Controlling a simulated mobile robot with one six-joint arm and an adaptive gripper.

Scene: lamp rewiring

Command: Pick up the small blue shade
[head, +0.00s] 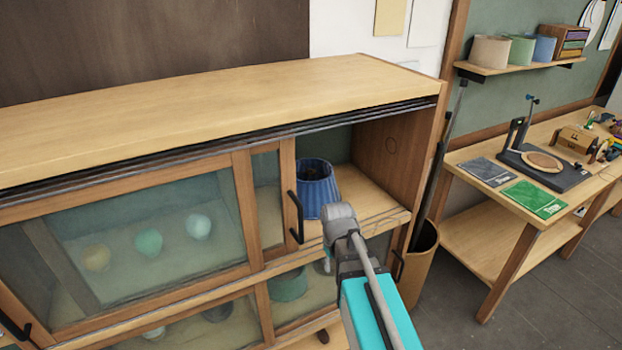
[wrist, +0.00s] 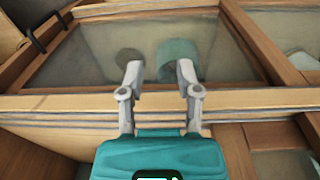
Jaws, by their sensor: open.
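A small pleated blue shade (head: 319,190) stands upright on the upper shelf of the wooden cabinet, in the open gap to the right of the sliding glass door. My arm crosses in front of the cabinet, just right of and below the shade. In the wrist view my gripper (wrist: 160,72) is open, with nothing between its two grey fingers. The fingers point at a glass pane with a green shade (wrist: 178,58) behind it. The blue shade cannot be made out in the wrist view. The gripper is apart from the blue shade.
The sliding door's black handle (head: 295,217) stands at the left of the gap. The cabinet top (head: 200,105) overhangs it. Several bulbs show behind the left glass. A wall shelf (head: 515,68) holds beige, green and blue shades. A bin (head: 420,262) stands right of the cabinet.

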